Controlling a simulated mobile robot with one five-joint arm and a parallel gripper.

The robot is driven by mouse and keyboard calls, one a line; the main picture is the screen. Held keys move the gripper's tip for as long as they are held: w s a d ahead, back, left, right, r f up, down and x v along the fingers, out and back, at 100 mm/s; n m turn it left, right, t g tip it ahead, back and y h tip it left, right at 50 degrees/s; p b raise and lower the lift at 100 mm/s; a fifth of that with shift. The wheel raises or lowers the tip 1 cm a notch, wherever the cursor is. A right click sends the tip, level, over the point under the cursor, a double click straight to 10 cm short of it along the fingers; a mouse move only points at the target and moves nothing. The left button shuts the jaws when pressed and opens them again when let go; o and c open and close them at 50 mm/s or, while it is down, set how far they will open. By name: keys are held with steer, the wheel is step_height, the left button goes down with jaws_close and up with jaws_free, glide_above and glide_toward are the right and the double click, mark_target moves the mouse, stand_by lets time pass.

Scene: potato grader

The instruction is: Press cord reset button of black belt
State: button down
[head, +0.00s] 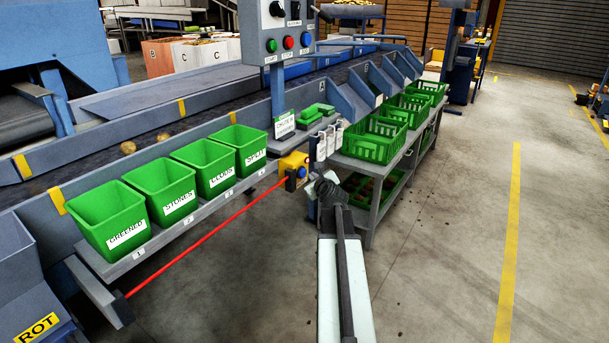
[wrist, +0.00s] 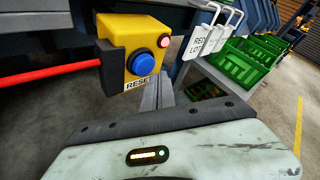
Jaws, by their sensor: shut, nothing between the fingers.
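The yellow cord switch box (head: 293,163) sits under the edge of the black belt (head: 92,160), at the right end of the red cord (head: 205,240). In the wrist view the box (wrist: 118,38) shows a round blue button (wrist: 143,62) above a RESET label (wrist: 138,84). A small red round lamp (wrist: 165,42) is on its upper right. My gripper (head: 326,184) is just right of the box in the head view. In the wrist view my gripper (wrist: 158,80) is shut and empty, with its tips below and right of the blue button. Contact cannot be seen.
Tags hang on hooks (wrist: 208,38) right of the box. Labelled green bins (head: 165,190) stand on a shelf along the belt. A control panel (head: 280,30) with buttons is above. Green crates (head: 374,138) stand on a rack behind my gripper.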

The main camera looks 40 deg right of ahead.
steer(key=shift+w, duration=0.15)
stand_by(0.3)
steer(key=shift+w+a, duration=0.1)
steer(key=shift+w, duration=0.2)
steer(key=shift+w+a, duration=0.15)
steer(key=shift+w, duration=0.35)
stand_by(0.5)
stand_by(0.3)
steer(key=shift+s+d, duration=0.25)
steer(key=shift+s, duration=0.65)
steer(key=shift+s, duration=0.1)
steer(key=s, duration=0.2)
steer(key=s+d, duration=0.1)
steer(key=s, duration=0.1)
steer(key=shift+s+d, duration=0.1)
steer(key=shift+s, duration=0.25)
steer(key=shift+s, duration=0.1)
